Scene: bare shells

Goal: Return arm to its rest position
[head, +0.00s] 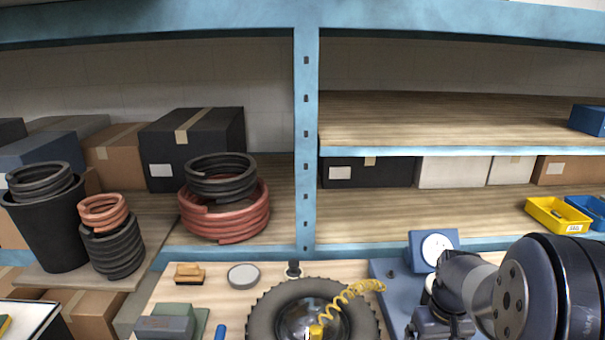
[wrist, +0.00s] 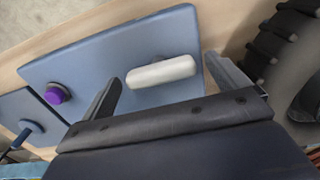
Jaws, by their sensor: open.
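My arm (head: 510,295) reaches in from the lower right in the head view, over the right side of the bench. My gripper (wrist: 162,68) shows in the wrist view with its two dark fingers spread wide and nothing gripped. Beyond the fingers is a blue plate (wrist: 95,62) with a white rounded bar (wrist: 160,73) on it. The bar appears between the fingers, but I cannot tell how far it is from them. A purple knob (wrist: 57,94) sits at the plate's left part. The gripper's fingertips are not clear in the head view.
A tyre (head: 262,310) with a yellow coiled hose (head: 350,292) lies left of my arm. A dial gauge (head: 435,248) stands behind the arm. A blue upright (head: 306,150) and shelves holding boxes, hose coils (head: 225,210) and a yellow bin (head: 556,216) rise behind the bench.

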